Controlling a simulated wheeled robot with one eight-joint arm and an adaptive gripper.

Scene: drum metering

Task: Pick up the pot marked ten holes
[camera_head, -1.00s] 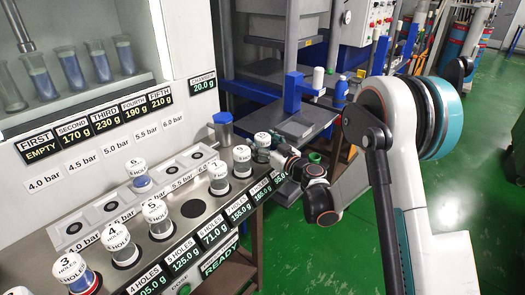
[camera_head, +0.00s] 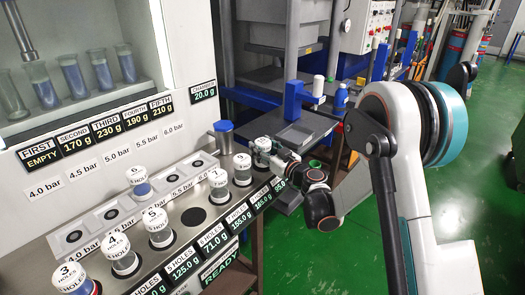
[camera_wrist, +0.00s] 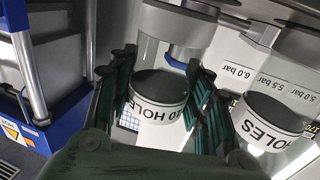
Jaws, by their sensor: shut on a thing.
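The pot marked ten holes is the white-capped pot (camera_head: 262,146) at the far right end of the pot row in the head view. In the wrist view the same pot (camera_wrist: 158,112) shows a label reading "0 HOLES", its first digit partly cut off. My gripper (camera_wrist: 160,95) has its dark ribbed fingers on both sides of this pot and is shut on it. In the head view my gripper (camera_head: 273,154) reaches the pot from the right. I cannot tell whether the pot is lifted off the shelf.
A neighbouring pot (camera_head: 242,168) stands just left of the held one, and it shows close by in the wrist view (camera_wrist: 268,125). More pots, such as the 5-hole pot (camera_head: 158,228), stand along the metal shelf. A blue-topped metal cylinder (camera_head: 223,135) stands behind.

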